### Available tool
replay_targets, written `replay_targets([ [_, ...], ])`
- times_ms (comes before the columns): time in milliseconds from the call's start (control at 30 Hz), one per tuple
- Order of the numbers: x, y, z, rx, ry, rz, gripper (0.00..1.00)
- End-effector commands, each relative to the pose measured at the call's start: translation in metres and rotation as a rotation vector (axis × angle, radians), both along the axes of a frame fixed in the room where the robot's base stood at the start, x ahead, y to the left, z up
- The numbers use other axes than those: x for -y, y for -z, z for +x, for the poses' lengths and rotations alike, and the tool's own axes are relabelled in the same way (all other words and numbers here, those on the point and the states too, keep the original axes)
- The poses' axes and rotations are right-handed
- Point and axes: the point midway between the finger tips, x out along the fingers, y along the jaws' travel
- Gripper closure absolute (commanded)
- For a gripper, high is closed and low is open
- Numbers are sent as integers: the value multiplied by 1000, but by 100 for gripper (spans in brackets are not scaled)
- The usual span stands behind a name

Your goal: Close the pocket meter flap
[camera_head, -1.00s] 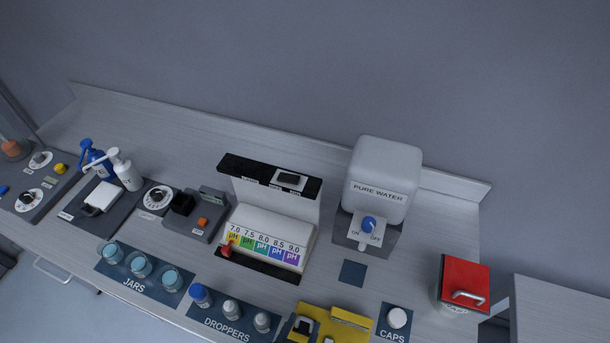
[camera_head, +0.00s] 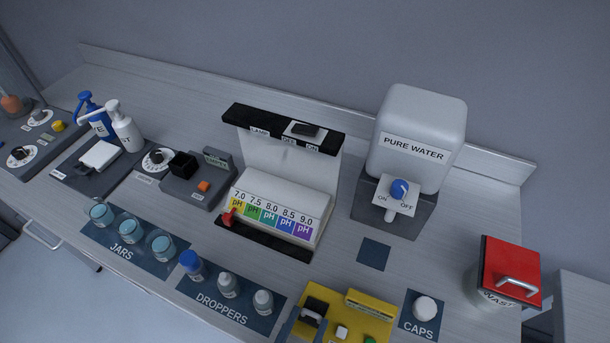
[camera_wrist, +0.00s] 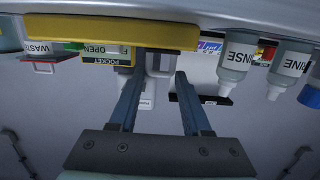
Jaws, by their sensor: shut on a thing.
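The yellow pocket meter (camera_head: 380,329) lies at the front edge of the bench, cut off by the bottom of the head view. A dark flap (camera_head: 317,304) with a pale grey handle stands at its left side; its exact angle is hard to tell. My gripper (camera_wrist: 160,66) is at this handle, its two blue-grey fingers on either side of it and shut on it. In the wrist view, which is upside down, the meter's yellow body (camera_wrist: 100,32) is at the top and a small plate reads OPEN and POCKET.
Dropper bottles (camera_head: 228,285) stand left of the meter and a white cap (camera_head: 425,308) lies to its right. The pH block (camera_head: 275,205) and water dispenser (camera_head: 415,140) stand behind. A red-lidded waste bin (camera_head: 510,270) is at the right. A bare dark square lies behind the meter.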

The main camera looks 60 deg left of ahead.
Motion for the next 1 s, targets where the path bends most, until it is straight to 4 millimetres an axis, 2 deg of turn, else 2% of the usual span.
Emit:
replay_targets([
  [367, 0, -1, 1, 7, 0, 3, 100],
  [400, 0, -1, 1, 7, 0, 3, 48],
  [467, 0, -1, 1, 6, 0, 3, 37],
  [1000, 0, 0, -1, 3, 0, 2, 37],
])
